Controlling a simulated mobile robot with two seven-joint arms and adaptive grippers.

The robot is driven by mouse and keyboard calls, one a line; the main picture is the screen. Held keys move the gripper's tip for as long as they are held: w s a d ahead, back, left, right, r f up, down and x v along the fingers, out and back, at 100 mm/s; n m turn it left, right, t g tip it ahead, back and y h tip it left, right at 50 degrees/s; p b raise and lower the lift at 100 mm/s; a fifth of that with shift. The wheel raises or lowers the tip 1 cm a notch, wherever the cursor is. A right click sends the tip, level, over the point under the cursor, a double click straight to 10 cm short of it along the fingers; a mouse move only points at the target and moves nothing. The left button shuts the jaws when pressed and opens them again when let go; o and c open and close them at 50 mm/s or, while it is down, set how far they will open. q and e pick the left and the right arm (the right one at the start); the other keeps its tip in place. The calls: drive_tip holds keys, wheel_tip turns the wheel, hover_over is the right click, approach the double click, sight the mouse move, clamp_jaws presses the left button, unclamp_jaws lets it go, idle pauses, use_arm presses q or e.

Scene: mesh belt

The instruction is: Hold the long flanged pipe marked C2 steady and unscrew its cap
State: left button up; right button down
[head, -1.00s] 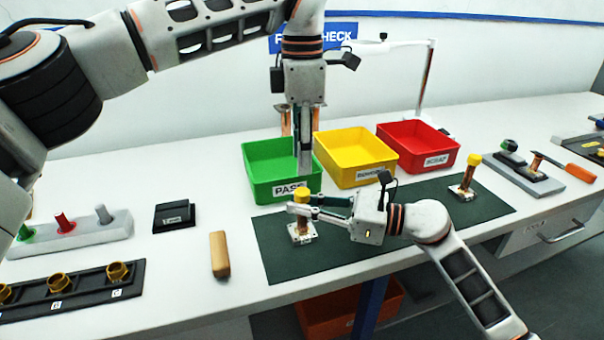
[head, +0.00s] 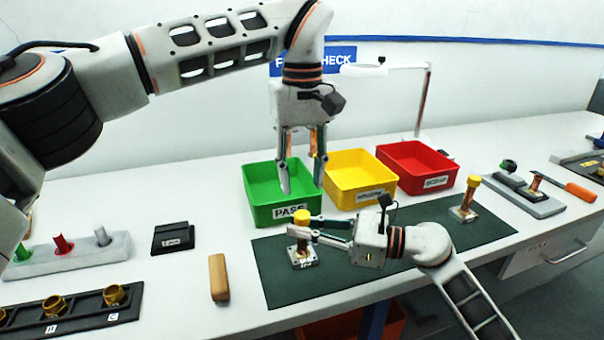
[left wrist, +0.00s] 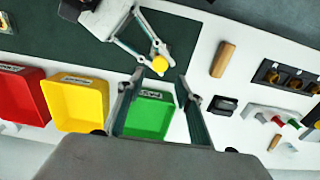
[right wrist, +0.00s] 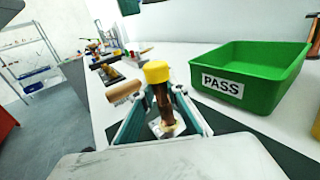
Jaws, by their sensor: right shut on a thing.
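A copper-brown pipe with a yellow cap (head: 302,217) and a pale square flange (head: 303,258) stands upright on the dark green mat (head: 345,267). My right gripper (head: 300,238) is shut on this pipe's shaft, below the cap; the right wrist view shows the shaft (right wrist: 164,103) between its fingers. My left gripper (head: 303,186) is open and empty, pointing down above and behind the cap, apart from it. The left wrist view shows the cap (left wrist: 159,65) beyond its spread fingers. A second yellow-capped pipe (head: 467,194) stands at the mat's right end. I cannot read the flange markings.
Green PASS (head: 262,215), yellow (head: 340,199) and red (head: 425,186) bins line the mat's back edge. A wooden block (head: 218,277), a small black stand (head: 172,238) and a black rack (head: 80,322) with brass rings lie to the left.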

sight(302, 214)
use_arm(q)
drive_tip(key=shift+f, duration=3.95)
